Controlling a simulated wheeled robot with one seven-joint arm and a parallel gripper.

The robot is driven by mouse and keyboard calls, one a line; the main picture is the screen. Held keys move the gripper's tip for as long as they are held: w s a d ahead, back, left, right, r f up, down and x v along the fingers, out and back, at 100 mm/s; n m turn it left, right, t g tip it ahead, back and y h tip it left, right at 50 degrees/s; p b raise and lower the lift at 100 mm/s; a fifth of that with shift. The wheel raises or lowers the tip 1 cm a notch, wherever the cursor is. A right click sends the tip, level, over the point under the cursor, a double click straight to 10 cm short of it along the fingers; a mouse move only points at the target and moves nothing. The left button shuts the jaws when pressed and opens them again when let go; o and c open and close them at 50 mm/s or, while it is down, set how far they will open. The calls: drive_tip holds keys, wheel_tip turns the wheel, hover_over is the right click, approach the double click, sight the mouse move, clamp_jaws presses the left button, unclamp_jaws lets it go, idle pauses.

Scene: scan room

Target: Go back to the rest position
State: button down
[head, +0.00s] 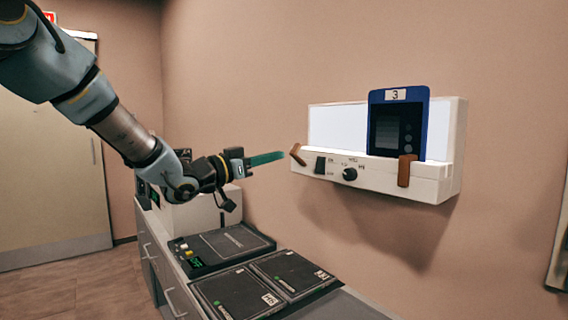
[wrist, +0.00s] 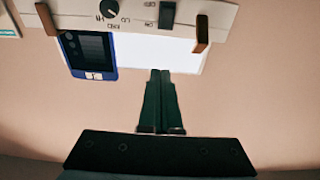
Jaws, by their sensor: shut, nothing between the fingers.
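My gripper (head: 282,155) has green fingers and is held out in the air, left of a white wall-mounted light box (head: 445,178). Its fingers are together with nothing between them, as the wrist view also shows (wrist: 161,72). The fingertips are close to the brown clip (head: 298,154) at the left end of the box; I cannot tell the exact gap. A blue-framed dark film (head: 414,93) labelled 3 stands upright on the box, at its right side. It appears upside down in the wrist view (wrist: 107,73).
A second brown clip (head: 404,170) is at the box's right front. A black knob (head: 350,174) and a black switch (head: 320,165) are on its front. Below, dark flat cases (head: 236,292) lie on a grey counter. A door (head: 50,160) is at the left. The air below the box is free.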

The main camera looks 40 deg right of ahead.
drive_tip(key=shift+a, duration=0.3)
idle(0.4)
drive_tip(key=w+a+f+n+t+y, duration=0.6)
drive_tip(key=w+a+f+t+y, duration=0.15)
drive_tip(key=w+a+f, duration=0.35)
drive_tip(key=w+a+f+n+t+y, duration=0.1)
drive_tip(key=w+a+f+n+y, duration=0.2)
drive_tip(key=a, duration=0.5)
drive_tip(key=w+a+f+n+t+y, duration=0.1)
drive_tip(key=a+f+y, duration=0.25)
drive_tip(key=a, duration=0.55)
drive_tip(key=s+a+f+n+g+y, duration=0.1)
drive_tip(key=s+a+f+n+y, duration=0.15)
drive_tip(key=a, duration=0.55)
drive_tip(key=s+a+f+n+g+y, duration=0.2)
drive_tip(key=s+a+f, duration=0.2)
drive_tip(key=a, duration=0.3)
drive_tip(key=s+a+f+n+g, duration=0.2)
drive_tip(key=s+a+n+g, duration=0.1)
drive_tip(key=s+a, duration=0.4)
drive_tip(key=s+y, duration=0.1)
drive_tip(key=s, duration=0.2)
drive_tip(key=shift+a, duration=0.3)
